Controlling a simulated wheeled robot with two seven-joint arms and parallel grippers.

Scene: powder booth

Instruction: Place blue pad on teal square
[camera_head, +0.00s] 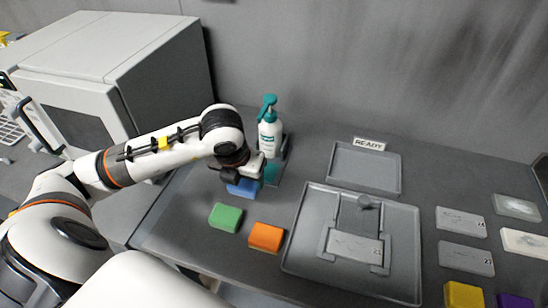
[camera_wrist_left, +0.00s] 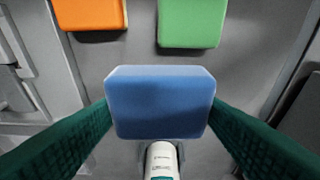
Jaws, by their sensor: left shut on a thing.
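The blue pad (camera_head: 243,188) is a small block held between the fingers of my left gripper (camera_head: 240,176). In the left wrist view the blue pad (camera_wrist_left: 160,102) fills the middle, with the two green fingers of my gripper (camera_wrist_left: 160,112) on either side of it. The teal square (camera_head: 271,174) shows in the head view just right of the gripper, in front of the pump bottle, partly covered by the gripper. I cannot make the square out in the wrist view. Whether the pad touches the table is unclear. My right gripper is not in view.
A green pad (camera_head: 226,217) and an orange pad (camera_head: 266,237) lie in front of the gripper. A pump bottle (camera_head: 270,138) stands close behind it. A grey tray with a fixture (camera_head: 300,240) and an empty tray (camera_head: 366,188) lie to the right.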

